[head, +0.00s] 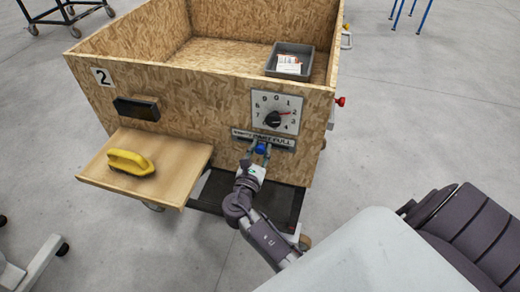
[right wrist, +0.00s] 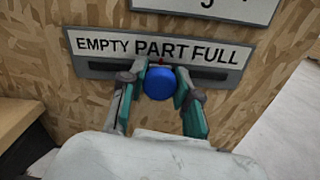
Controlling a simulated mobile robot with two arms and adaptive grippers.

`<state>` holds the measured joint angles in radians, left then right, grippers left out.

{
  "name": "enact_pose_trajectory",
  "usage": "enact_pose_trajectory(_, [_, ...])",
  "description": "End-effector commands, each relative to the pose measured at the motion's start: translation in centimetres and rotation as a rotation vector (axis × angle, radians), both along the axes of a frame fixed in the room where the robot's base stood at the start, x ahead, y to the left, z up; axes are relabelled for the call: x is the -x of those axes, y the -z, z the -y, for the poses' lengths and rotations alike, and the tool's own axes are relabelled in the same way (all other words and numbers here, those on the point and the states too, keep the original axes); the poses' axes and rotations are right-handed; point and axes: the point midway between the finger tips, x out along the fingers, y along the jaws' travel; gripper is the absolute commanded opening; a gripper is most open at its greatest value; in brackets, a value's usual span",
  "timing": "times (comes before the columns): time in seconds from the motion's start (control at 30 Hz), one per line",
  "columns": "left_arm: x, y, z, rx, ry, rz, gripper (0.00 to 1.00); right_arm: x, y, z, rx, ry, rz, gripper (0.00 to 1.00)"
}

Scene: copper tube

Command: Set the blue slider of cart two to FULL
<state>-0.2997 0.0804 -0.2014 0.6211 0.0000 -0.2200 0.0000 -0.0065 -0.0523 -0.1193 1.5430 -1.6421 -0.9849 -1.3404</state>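Cart two (head: 200,105) is a chipboard crate with a white 2 plate (head: 103,76). On its front face is a slider plate (right wrist: 90,45) reading EMPTY, PART, FULL from left to right, above a dark slot. The blue slider (right wrist: 159,83) is a round knob under the word PART, left of FULL. My right gripper (head: 260,148) reaches it from the front. In the right wrist view its fingers (right wrist: 161,75) lie on both sides of the knob, close against it, and look closed on it. My left gripper is not in view.
A numbered dial (head: 275,113) sits just above the slider plate. A wooden shelf (head: 185,160) with a yellow handled object (head: 130,162) juts from the cart at left. A grey bin (head: 276,66) stands inside the cart. Floor to the right is clear.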

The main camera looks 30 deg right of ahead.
Motion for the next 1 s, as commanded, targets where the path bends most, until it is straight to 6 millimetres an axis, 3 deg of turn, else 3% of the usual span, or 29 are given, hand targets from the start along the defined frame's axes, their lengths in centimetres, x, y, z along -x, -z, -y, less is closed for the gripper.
enact_pose_trajectory(0.1, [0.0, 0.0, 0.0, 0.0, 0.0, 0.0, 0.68, 0.0, 0.0, 0.0, 0.0, 0.0, 0.0, 0.0])
enact_pose_trajectory(0.33, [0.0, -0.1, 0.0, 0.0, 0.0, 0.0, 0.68, 0.1, 0.0, 0.1, 0.001, 0.0, -0.001, 0.0])
enact_pose_trajectory(0.7, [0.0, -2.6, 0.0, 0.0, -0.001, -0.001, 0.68, 4.7, -0.1, 4.0, 0.001, 0.001, -0.003, 0.0])
enact_pose_trajectory(1.0, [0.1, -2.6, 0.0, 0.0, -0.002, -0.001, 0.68, 5.0, 0.1, 4.3, 0.001, 0.005, -0.002, 0.0])
